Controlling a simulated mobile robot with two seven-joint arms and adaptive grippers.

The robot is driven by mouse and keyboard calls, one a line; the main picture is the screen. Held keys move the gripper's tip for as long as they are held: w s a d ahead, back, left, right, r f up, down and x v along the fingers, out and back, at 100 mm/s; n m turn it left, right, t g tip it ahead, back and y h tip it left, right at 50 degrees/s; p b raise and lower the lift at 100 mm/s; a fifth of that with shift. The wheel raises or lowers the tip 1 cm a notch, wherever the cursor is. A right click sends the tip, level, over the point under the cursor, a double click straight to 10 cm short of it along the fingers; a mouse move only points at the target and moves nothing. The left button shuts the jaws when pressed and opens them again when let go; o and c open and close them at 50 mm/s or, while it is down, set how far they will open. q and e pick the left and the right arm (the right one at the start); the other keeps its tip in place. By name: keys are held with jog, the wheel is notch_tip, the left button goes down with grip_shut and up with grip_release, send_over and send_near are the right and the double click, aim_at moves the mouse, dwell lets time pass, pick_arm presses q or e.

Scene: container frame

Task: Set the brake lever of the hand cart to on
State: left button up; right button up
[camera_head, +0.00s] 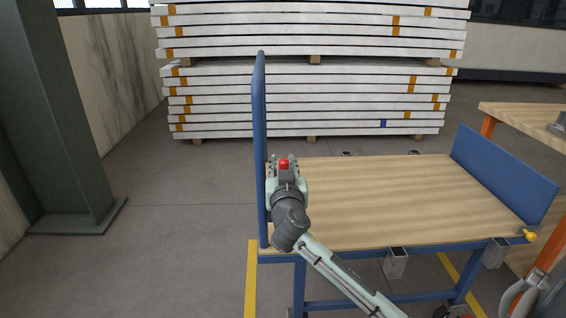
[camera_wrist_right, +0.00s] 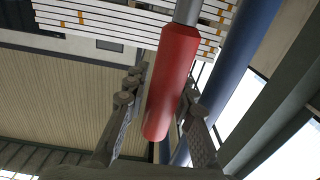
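The hand cart has a wooden deck (camera_head: 390,190) and a blue frame with a tall push handle (camera_head: 259,130) at its left end. The brake lever's red grip (camera_head: 284,163) shows beside that handle. In the right wrist view the red grip (camera_wrist_right: 172,85) is a red cylinder on a grey rod. My right gripper (camera_head: 284,165) is at the lever, its fingers (camera_wrist_right: 165,85) on both sides of the red grip. A gap shows on the left side, so it looks open around the grip. The lever's lower part is hidden.
A blue end panel (camera_head: 505,175) closes the deck's right end. Stacked white boards (camera_head: 310,95) stand behind the cart. A dark green column (camera_head: 55,120) stands at left. A wooden table (camera_head: 525,115) is at right. The deck is bare, and the floor left of the cart is clear.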

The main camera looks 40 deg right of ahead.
pick_arm(q)
jog(key=shift+w, duration=0.2)
jog(key=shift+w+d+r, duration=0.1)
jog(key=shift+r, duration=0.05)
pick_arm(e)
grip_shut()
jog(key=shift+s+d+f, duration=0.1)
pick_arm(q)
notch_tip(320, 180, up, 9)
jog(key=b, duration=0.4)
jog(key=shift+s+a+y, duration=0.25)
jog(key=shift+s+y, duration=0.05)
jog(key=shift+s, duration=0.05)
pick_arm(e)
jog(key=s+d+f+m, duration=0.5)
jog(key=d+m, duration=0.4)
jog(key=m, duration=0.2)
jog(key=shift+s+d+f, duration=0.15)
jog(key=shift+s+f, duration=0.2)
jog(key=shift+f, duration=0.15)
